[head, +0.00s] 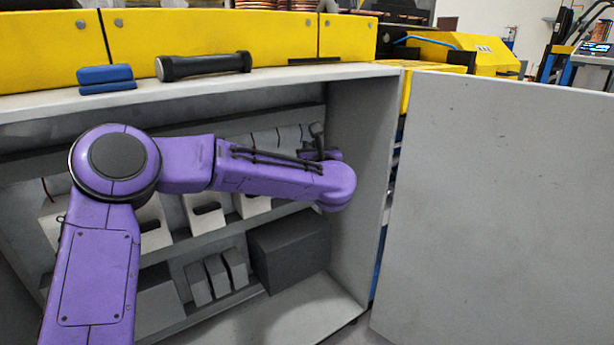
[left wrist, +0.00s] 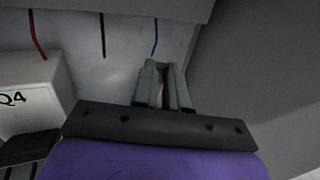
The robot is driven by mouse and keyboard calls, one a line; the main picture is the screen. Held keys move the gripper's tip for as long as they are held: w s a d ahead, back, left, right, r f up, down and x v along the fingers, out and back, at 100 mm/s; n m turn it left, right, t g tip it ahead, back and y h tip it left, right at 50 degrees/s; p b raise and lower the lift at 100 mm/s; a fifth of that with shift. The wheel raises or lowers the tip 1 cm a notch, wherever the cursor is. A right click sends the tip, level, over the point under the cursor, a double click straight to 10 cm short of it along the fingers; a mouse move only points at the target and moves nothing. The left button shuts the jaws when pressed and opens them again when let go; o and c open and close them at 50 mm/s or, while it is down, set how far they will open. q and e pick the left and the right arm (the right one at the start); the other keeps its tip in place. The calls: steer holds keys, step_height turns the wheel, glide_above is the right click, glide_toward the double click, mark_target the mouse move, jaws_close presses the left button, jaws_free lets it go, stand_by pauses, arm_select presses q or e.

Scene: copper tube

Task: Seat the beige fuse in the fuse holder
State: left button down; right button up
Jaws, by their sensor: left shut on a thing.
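My left gripper (head: 317,138) is inside the open grey cabinet, at its upper right, and mostly hidden behind my purple wrist. In the left wrist view its two grey fingers (left wrist: 163,82) are shut, pointing at the back panel below the end of a blue wire. I cannot make out the fuse holder, nor tell whether the fuse touches anything. My right gripper is in neither view.
A white block marked Q4 (left wrist: 28,100) stands left of the fingers. The cabinet's right side wall (head: 362,150) is close on the right. A dark grey box (head: 290,252) sits below. A black cylindrical tool (head: 203,66) and blue blocks (head: 106,79) lie on top.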

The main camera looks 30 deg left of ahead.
arm_select(q)
steer(key=w+a+f, duration=0.1)
steer(key=f, duration=0.2)
steer(key=w+a+f+b, duration=0.1)
steer(key=f, duration=0.2)
steer(key=w+a+f, duration=0.1)
steer(key=f, duration=0.2)
steer(key=shift+w+a, duration=0.2)
steer(key=shift+a, duration=0.1)
steer(key=c, duration=1.2)
jaws_free()
steer(key=shift+o, duration=0.2)
